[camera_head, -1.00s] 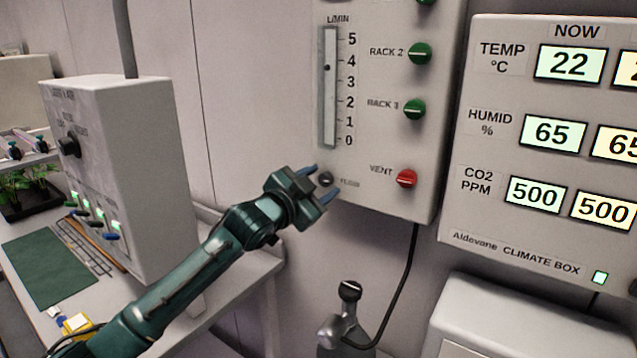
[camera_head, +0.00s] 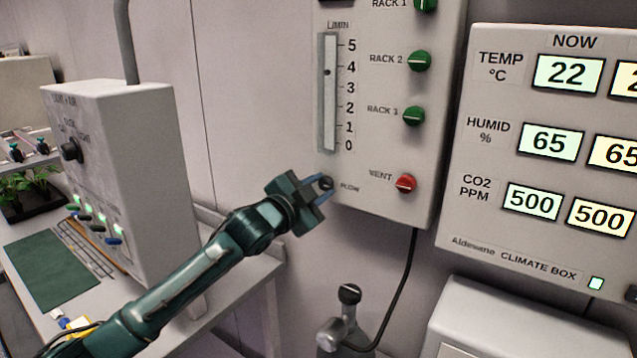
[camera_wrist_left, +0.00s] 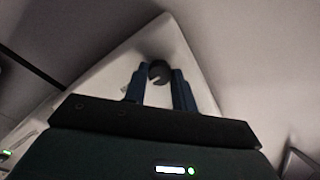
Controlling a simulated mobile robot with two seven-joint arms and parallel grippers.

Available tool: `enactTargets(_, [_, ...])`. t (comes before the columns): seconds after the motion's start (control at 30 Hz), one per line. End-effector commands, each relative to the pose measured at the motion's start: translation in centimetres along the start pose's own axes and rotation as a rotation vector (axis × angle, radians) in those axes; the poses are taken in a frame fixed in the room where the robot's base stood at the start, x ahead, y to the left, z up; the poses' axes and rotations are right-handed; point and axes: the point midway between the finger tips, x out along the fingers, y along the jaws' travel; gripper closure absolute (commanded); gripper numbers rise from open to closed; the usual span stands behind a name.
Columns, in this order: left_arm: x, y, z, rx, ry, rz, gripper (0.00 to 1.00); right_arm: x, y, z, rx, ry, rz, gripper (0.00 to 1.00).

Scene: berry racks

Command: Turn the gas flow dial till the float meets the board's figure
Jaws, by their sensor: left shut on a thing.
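The gas flow dial is a small dark knob (camera_head: 327,184) low on the pale gas panel (camera_head: 385,205), beside the label FLOW. My left gripper (camera_head: 321,186) is shut on this knob, one blue finger on each side. In the left wrist view the round knob (camera_wrist_left: 159,71) sits between the fingertips, with a notch in its face. The flow tube (camera_head: 329,110) stands above, with a scale from 0 to 5 L/MIN. Its small dark float (camera_head: 327,72) sits a little below the 4. My right gripper is not in view.
Green rack knobs (camera_head: 418,61) and a red vent knob (camera_head: 406,184) are on the same panel, right of the flow dial. A climate box (camera_head: 515,245) at right reads 22, 65 and 500 under NOW. A grey control box (camera_head: 150,150) stands at left. A gas valve (camera_head: 349,294) is below.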

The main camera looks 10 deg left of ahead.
Motion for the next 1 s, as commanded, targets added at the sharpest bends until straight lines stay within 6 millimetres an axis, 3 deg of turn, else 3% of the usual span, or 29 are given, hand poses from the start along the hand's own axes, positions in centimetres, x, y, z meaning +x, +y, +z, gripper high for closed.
enactTargets(0.07, [0.0,-0.4,-0.3,0.108,-0.004,0.003,0.96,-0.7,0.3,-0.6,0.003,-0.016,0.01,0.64])
enactTargets(0.2, [0.0,-0.2,-0.1,0.227,-0.002,0.002,0.96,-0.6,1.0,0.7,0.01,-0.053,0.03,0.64])
enactTargets(0.47, [0.0,0.0,0.0,0.239,0.0,0.001,0.96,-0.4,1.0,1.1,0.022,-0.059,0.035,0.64])
enactTargets(0.5, [0.0,0.0,0.0,0.239,0.0,0.001,0.73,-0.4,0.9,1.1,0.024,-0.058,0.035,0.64])
enactTargets(0.77, [0.0,0.0,0.0,0.237,0.0,0.001,0.52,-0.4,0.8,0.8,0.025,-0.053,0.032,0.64])
enactTargets(1.0, [-0.1,0.0,0.0,0.237,-0.001,0.001,0.52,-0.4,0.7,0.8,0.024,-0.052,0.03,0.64])
